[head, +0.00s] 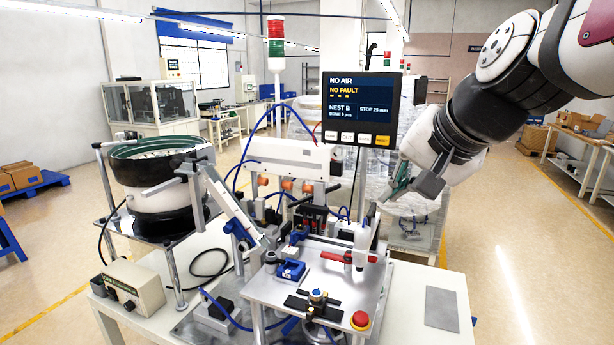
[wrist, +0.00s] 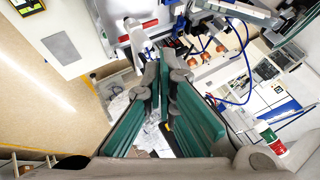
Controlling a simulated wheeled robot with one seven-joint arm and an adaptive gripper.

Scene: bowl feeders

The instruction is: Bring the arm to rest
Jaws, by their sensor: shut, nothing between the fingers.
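My arm reaches in from the upper right in the head view. My gripper (head: 396,192) hangs in the air to the right of the display and above the right part of the machine table. In the wrist view my gripper (wrist: 163,62) shows its two green-padded fingers close together at the tips, with nothing held between them. The fingers touch nothing that I can see.
A bowl feeder (head: 155,190) stands at the left of the table. The display (head: 359,108) reads "NO AIR" and "NO FAULT" and stands near my gripper. A red emergency button (head: 360,319) sits at the fixture plate's front. Open floor (head: 510,240) lies to the right.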

